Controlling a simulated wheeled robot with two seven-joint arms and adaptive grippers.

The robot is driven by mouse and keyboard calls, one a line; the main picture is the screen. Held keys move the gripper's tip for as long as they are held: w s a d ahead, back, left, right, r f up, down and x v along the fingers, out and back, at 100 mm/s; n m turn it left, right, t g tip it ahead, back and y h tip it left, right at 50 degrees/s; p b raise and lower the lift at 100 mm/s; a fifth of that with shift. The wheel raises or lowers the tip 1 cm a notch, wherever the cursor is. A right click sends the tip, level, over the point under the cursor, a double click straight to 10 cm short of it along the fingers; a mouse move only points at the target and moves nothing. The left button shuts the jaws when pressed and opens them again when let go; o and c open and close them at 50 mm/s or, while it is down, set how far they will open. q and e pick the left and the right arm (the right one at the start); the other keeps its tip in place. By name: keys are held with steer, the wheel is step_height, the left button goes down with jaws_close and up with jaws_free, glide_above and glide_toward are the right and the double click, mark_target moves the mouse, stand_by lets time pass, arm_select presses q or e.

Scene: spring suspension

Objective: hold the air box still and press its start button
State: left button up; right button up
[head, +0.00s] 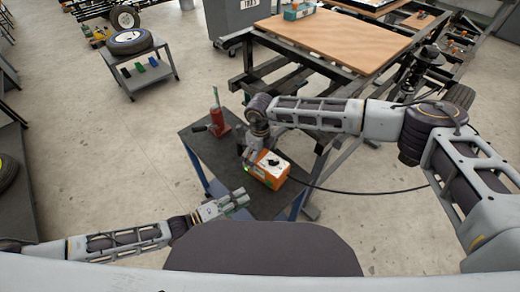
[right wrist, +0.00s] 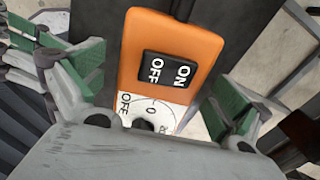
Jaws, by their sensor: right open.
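The orange and white air box (head: 270,170) stands on the dark top of a small cart. In the right wrist view its orange face (right wrist: 205,50) carries a black ON/OFF switch (right wrist: 167,70) and, below it, a white dial area partly hidden by my gripper. My right gripper (head: 248,158) is at the box's left end. In the right wrist view its green-padded fingers are spread wide, one on each side of the box, with visible gaps. My left gripper (head: 236,203) is over the cart's near part, apart from the box. Its finger opening is unclear.
The small cart (head: 203,152) also carries a red jack-like tool (head: 220,122) at its far left. A dark cable (head: 350,191) runs right from the box. A large wooden-topped table (head: 340,38) stands behind. Floor left of the cart is clear.

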steer(key=shift+f, duration=2.2)
steer(key=c, duration=1.5)
steer(key=o, duration=0.8)
steer(key=c, duration=0.5)
steer(key=shift+s+f, duration=0.1)
steer(key=shift+s, duration=0.05)
steer(key=shift+c, duration=0.2)
arm_select(q)
jaws_close()
arm_select(e)
steer(key=shift+d, duration=0.1)
